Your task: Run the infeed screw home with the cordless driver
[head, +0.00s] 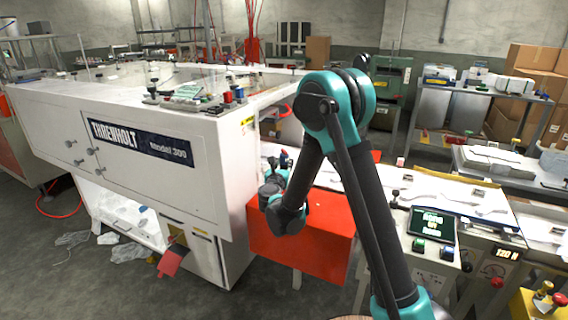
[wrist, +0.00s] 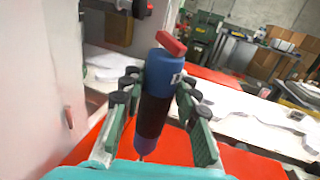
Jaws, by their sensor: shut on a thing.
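My gripper (wrist: 159,82) is shut on the cordless driver (wrist: 154,110), with fingers on both sides of its body. The driver is blue at the top with a red piece on its upper end, and black lower down. It leans slightly in the wrist view, and a thin dark part points down toward the gripper's base. In the head view my gripper (head: 275,180) is beside the white machine, above the red box-like surface (head: 318,238), and the driver is mostly hidden. I cannot make out the infeed screw in either view.
The white Threnholt machine (head: 200,185) stands close on the left. Its white wall (wrist: 40,80) fills the left of the wrist view. A conveyor with white pieces (head: 437,190) runs to the right. A control panel with a green screen (head: 432,224) stands near my arm.

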